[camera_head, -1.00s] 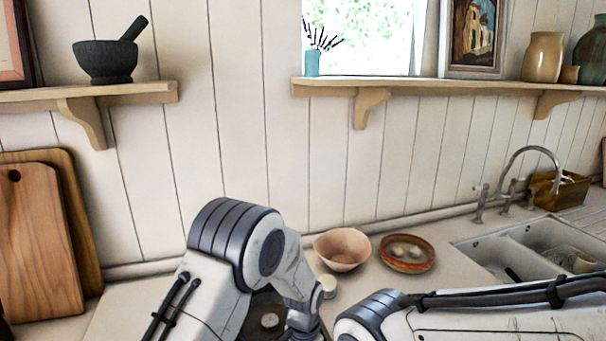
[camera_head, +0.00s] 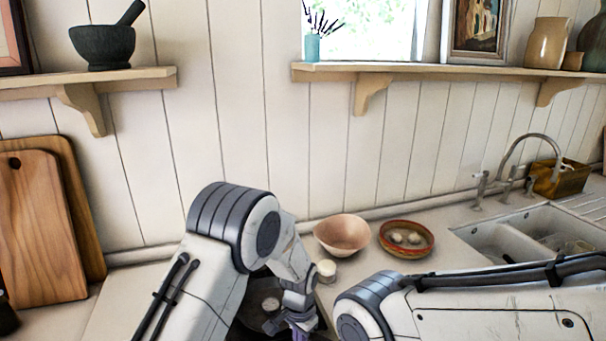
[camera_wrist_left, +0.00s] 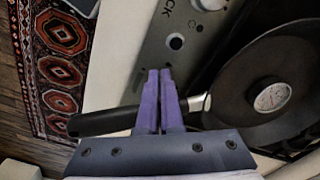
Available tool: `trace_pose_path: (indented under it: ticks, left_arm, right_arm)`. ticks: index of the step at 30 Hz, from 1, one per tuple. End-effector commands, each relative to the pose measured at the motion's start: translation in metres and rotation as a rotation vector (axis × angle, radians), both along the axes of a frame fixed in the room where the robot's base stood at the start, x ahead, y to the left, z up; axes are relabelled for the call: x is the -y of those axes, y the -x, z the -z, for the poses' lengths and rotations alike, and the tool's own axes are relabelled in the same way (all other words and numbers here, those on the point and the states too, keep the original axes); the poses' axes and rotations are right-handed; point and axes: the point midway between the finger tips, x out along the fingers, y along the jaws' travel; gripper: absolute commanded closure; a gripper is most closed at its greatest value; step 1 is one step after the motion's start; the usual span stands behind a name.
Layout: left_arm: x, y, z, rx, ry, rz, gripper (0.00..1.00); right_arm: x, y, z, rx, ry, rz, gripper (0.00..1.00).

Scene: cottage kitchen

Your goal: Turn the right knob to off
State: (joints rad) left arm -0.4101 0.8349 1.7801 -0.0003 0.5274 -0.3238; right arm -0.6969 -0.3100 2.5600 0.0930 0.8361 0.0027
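The stove's grey control panel (camera_wrist_left: 160,50) shows in the left wrist view, with part of some lettering. A pale round knob (camera_wrist_left: 210,3) is cut off by the top edge. A smaller round fitting with a dark centre (camera_wrist_left: 176,42) sits just beyond my fingertips; I cannot tell if it is the right knob. My left gripper (camera_wrist_left: 166,72) has its purple fingers together, with nothing visible between them, over the panel and apart from the pale knob. In the head view my left gripper (camera_head: 300,334) is mostly cut off at the bottom edge. My right gripper is out of view.
A dark frying pan (camera_wrist_left: 240,100) sits on the stove; its black handle (camera_wrist_left: 100,121) passes behind my left fingers. A pink bowl (camera_head: 342,236), a red-rimmed dish (camera_head: 406,240) and a small white-topped jar (camera_head: 327,271) stand on the counter. The sink (camera_head: 520,236) is at right.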

Motion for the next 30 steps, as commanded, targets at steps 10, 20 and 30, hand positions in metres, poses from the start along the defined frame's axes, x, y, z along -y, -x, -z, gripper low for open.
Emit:
trace_pose_path:
  ticks: [10,20,30]
  left_arm:
    - [-0.003,-0.01,-0.001,0.009,0.004,-0.002,1.0]
    - [-0.003,-0.011,-0.001,0.01,0.005,-0.002,1.0]
    - [-0.01,-0.008,-0.002,0.009,0.004,-0.002,1.0]
  right_arm:
    - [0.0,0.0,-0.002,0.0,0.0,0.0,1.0]
    - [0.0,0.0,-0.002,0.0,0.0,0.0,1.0]
    - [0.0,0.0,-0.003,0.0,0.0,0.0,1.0]
